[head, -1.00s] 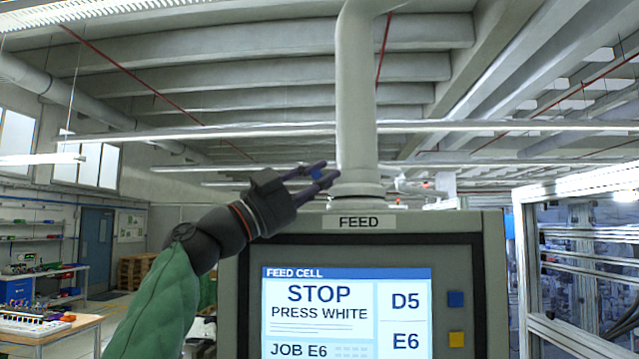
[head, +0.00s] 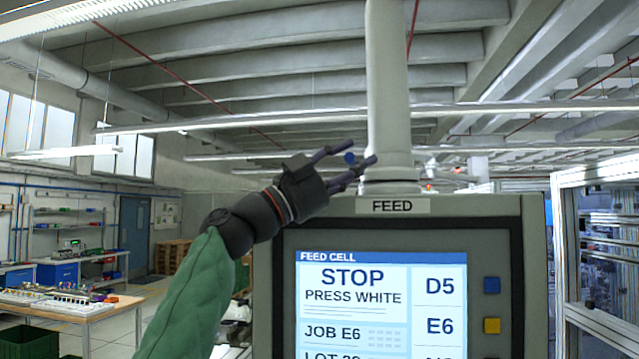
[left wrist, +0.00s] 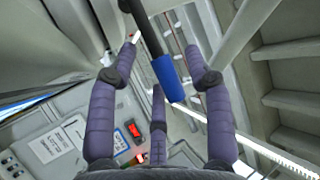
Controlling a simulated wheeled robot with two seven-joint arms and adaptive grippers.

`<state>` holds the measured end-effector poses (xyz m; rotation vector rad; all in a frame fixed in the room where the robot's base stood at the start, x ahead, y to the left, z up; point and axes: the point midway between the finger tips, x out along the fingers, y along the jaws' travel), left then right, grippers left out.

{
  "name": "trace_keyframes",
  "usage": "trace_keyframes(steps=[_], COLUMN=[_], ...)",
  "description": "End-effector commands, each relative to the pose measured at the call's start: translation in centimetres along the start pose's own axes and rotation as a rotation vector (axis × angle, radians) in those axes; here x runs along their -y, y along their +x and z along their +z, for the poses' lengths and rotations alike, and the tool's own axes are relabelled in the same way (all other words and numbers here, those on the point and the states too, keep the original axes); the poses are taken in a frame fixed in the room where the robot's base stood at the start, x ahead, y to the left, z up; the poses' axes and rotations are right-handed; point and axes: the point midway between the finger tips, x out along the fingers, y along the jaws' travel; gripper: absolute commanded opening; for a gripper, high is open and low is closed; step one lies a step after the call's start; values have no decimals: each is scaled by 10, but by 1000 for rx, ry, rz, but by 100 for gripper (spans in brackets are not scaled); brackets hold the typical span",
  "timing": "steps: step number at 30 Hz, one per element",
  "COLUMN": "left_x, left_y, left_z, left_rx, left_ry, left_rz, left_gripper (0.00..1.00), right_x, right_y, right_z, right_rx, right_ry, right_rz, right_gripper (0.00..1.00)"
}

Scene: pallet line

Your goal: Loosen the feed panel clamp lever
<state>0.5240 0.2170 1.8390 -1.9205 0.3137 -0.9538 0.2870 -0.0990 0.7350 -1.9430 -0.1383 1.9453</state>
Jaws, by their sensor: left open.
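The feed panel (head: 535,290) fills the lower right of the head view, under a FEED label and a grey post. Its clamp lever shows in the left wrist view as a dark rod with a blue grip (left wrist: 168,78). In the head view only a small blue part of the lever (head: 350,158) shows, between my left fingers. My left gripper (head: 371,152) is open at the panel's top left corner, its fingers spread around the blue grip; I cannot tell whether they touch it. In the left wrist view, the gripper's fingers (left wrist: 160,50) stand on several sides of the grip. My right gripper is not in view.
The grey post (head: 388,100) rises close beside my left fingertips. Blue (head: 491,285) and yellow (head: 491,325) buttons sit right of the screen (head: 380,310). A metal frame (head: 570,260) stands at the right. A workbench (head: 75,310) is at the far left.

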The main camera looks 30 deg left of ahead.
Motion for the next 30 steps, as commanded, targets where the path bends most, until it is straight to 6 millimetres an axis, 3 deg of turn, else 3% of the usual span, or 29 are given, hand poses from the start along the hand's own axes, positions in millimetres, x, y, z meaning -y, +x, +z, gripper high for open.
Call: trace_keyframes(steps=[14,30], left_x=[1,0], left_y=[-32,-90], left_z=[0,0], left_rx=[2,3], left_ry=[0,0], left_rz=[-2,-1], left_gripper=[51,51], right_x=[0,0], right_y=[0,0], right_z=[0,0], right_rx=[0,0], right_ry=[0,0], right_rz=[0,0], right_gripper=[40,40])
